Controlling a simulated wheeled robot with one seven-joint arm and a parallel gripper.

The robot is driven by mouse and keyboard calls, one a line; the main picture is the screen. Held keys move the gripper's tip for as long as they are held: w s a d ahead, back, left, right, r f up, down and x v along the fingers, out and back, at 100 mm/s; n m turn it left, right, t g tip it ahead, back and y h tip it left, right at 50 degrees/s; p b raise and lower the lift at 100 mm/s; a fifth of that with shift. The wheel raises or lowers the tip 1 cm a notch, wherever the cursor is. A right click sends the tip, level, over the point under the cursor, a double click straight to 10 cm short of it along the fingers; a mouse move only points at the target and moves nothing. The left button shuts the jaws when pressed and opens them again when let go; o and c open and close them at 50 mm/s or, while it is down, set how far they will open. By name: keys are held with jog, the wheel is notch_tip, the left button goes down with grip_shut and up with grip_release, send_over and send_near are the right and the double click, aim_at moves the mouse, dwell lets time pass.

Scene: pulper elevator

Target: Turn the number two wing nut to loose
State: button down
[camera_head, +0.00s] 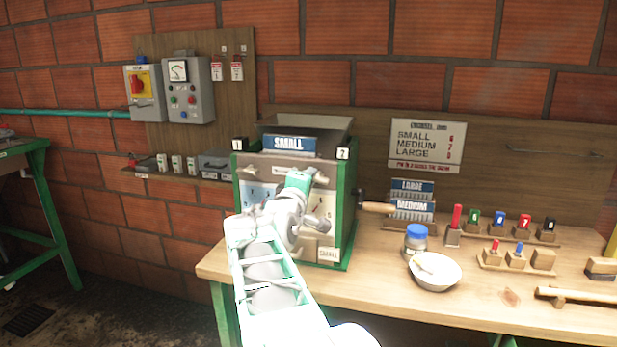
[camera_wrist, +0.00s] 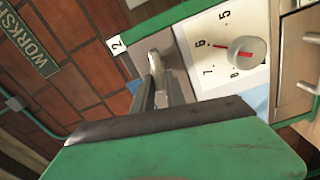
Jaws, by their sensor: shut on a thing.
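The number two wing nut (camera_wrist: 155,64) is a small silver piece on the machine's front, beside the white tag marked 2 (camera_wrist: 117,44). My gripper (camera_wrist: 158,88) is shut on it, with its two dark fingers close on either side. The fingers cover part of the nut, so its exact angle is hard to tell. In the head view my gripper (camera_head: 318,178) is at the upper right of the green-framed machine (camera_head: 349,205), below its tag 2 (camera_head: 343,153). My arm hides much of the front and the nut there.
A white dial with a red-marked knob (camera_wrist: 247,52) sits close to the gripper. A wooden handle (camera_head: 378,207) sticks out at the machine's right. A blue-lidded jar (camera_head: 416,238) and a white bowl (camera_head: 435,271) stand on the bench (camera_head: 480,300). A SMALL plate (camera_head: 289,144) is on top.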

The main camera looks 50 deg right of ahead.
jog(key=shift+s+d+f+n, duration=0.1)
jog(key=shift+f+n, duration=0.3)
jog(key=shift+n, duration=0.5)
jog(key=c, duration=1.4)
grip_release()
jog(key=shift+s+r, duration=0.1)
jog(key=shift+o, duration=0.2)
jog(key=shift+r, duration=0.1)
jog(key=v, duration=0.8)
jog(key=shift+d, duration=0.1)
